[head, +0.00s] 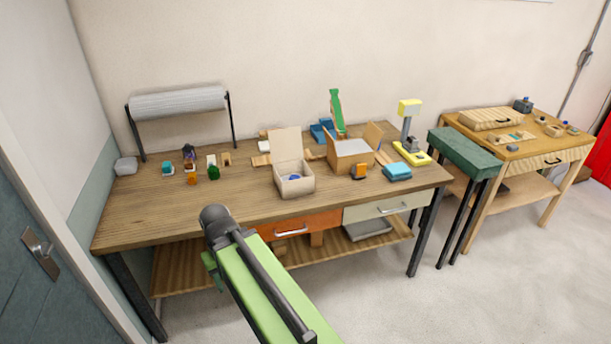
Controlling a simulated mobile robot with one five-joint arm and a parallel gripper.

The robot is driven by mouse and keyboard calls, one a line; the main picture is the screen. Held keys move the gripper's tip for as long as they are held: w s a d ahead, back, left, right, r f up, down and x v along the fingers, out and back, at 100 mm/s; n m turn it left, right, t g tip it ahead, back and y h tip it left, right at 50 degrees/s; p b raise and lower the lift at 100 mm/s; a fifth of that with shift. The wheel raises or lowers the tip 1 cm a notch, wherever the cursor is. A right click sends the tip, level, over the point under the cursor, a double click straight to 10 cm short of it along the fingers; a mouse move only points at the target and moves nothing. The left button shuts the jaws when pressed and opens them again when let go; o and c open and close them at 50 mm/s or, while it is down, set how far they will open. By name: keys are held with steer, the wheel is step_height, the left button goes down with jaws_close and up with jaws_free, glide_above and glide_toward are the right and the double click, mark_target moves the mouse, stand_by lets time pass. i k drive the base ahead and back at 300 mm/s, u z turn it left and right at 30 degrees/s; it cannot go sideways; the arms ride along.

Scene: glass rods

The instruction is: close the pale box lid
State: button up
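The pale box (296,184) stands on the wooden table, near the middle of its front half. Its pale lid (286,143) is up, standing roughly upright at the back of the box. Something small and blue (294,177) lies inside the box. My green arm reaches up from the bottom of the view, and its dark end (214,214) is in front of the table's front edge, left of and nearer than the box. My gripper's fingers cannot be made out, so I cannot tell whether it is open or shut.
A larger open box (350,163) with raised flaps stands right of the pale box. A yellow stand (411,153) and a blue block (397,171) are farther right. Small bottles (190,158) and a paper roll (178,102) are at left. The table's front left is clear.

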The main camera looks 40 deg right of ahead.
mark_target(285, 143)
steer(key=u, duration=0.55)
steer(key=i, duration=1.2)
steer(key=z, duration=2)
steer(key=i, duration=0.5)
steer(key=z, duration=0.35)
steer(key=k, duration=0.5)
steer(key=u, duration=1.95)
steer(key=k, duration=0.15)
steer(key=u, duration=0.65)
